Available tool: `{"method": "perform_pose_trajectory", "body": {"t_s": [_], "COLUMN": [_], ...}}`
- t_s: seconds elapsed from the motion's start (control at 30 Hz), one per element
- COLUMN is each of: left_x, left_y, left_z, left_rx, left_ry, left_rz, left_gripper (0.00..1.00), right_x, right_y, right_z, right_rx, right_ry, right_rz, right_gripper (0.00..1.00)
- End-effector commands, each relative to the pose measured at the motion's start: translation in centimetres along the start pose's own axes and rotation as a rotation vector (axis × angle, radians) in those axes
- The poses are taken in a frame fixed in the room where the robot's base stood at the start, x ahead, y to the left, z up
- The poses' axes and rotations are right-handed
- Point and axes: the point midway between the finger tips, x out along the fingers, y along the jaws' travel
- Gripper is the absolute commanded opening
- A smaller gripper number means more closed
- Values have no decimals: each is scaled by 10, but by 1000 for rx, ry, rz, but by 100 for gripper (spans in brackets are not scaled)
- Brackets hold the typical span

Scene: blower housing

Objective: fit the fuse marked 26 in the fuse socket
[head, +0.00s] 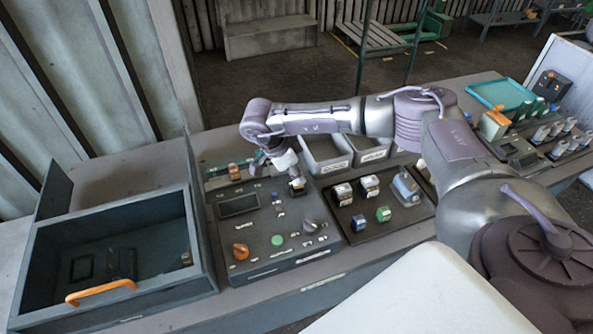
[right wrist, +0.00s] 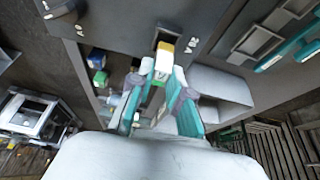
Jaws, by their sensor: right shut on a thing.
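My right gripper (head: 290,172) is over the back right part of the grey control panel (head: 262,262). In the right wrist view its fingers (right wrist: 160,82) are closed on a small white and yellow block, the fuse (right wrist: 163,62). The fuse is at a dark square opening, the fuse socket (right wrist: 167,38), on the panel face. I cannot tell how deep it sits, and no number is readable on it. In the head view the fuse (head: 297,186) shows small below the fingers. My left gripper is out of view.
A black tray (head: 345,229) right of the panel holds white, blue and green blocks and a larger grey-blue part. Grey bins (head: 325,160) stand behind it. An open grey box (head: 130,312) with an orange handle stands left. The panel carries knobs and buttons.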

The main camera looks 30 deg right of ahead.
Motion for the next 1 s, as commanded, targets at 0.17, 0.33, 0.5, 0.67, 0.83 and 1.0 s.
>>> {"method": "perform_pose_trajectory", "body": {"t_s": [0.17,0.33,0.5,0.67,0.83,1.0], "left_x": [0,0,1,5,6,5], "left_y": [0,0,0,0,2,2], "left_z": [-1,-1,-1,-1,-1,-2], "left_rx": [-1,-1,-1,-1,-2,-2], "left_ry": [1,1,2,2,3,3], "left_rz": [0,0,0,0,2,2], "left_gripper": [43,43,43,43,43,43], "right_x": [0,0,1,4,4,4], "right_y": [0,0,0,0,0,0], "right_z": [0,0,0,1,1,1], "right_rx": [0,0,0,-1,-2,-2], "right_ry": [0,0,0,0,0,0], "right_rz": [0,0,0,-1,-1,-1], "right_gripper": [0,0,0,0,0,0]}}
